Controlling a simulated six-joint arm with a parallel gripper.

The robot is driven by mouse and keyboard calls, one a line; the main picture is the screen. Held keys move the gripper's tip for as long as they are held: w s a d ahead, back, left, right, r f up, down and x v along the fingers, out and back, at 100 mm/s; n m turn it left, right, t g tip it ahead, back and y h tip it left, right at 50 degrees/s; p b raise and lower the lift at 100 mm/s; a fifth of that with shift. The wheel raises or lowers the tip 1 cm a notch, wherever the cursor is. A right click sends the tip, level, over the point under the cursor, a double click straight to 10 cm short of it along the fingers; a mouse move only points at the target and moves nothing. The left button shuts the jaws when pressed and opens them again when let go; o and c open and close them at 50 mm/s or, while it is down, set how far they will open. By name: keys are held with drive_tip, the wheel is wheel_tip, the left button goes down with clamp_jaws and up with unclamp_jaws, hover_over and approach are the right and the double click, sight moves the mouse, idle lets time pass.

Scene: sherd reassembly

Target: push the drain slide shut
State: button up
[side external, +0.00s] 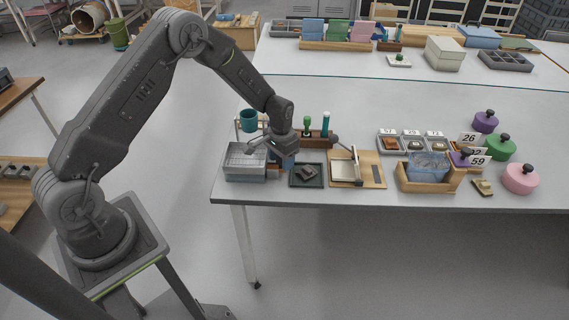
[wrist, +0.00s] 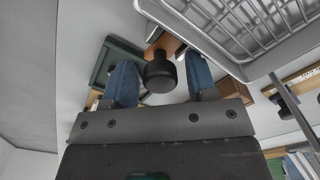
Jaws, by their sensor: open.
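A grey basin with a wire rack (side external: 245,160) stands at the front left of the table; its rack (wrist: 245,30) fills the upper right of the wrist view. A round black knob (wrist: 160,70) on an orange-brown part beside the basin looks like the drain slide's handle. How far the slide stands out cannot be told. My gripper (wrist: 161,84) is open and empty, with one blue finger on each side of the knob and gaps visible on both sides. In the side view my gripper (side external: 288,161) is low beside the basin's right wall and hides the slide.
A dark green tray (side external: 307,174) with a dark sherd lies just right of my gripper. A wooden board (side external: 372,170) and a wooden box with a clear bin (side external: 427,168) stand farther right. A teal cup (side external: 248,120) is behind the basin. The table's front edge is close.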

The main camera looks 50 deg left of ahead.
drive_tip(key=shift+r, duration=2.75)
drive_tip(key=shift+r, duration=0.2)
drive_tip(key=s+d+r+t, duration=0.15)
drive_tip(key=s+r, duration=0.35)
drive_tip(key=r, duration=0.5)
drive_tip(key=s+d+r+t, duration=0.1)
drive_tip(key=s+d+r, duration=0.3)
drive_tip(key=r, duration=0.6)
drive_tip(key=s+d+r+t, duration=0.1)
drive_tip(key=s+r, duration=0.2)
drive_tip(key=s, duration=0.6)
drive_tip(key=s+d+r+t, duration=0.1)
drive_tip(key=s+r+t, duration=0.1)
drive_tip(key=s, duration=0.7)
drive_tip(key=shift+s+d+r, duration=0.15)
drive_tip(key=shift+s+r, duration=0.25)
drive_tip(key=shift+r, duration=0.05)
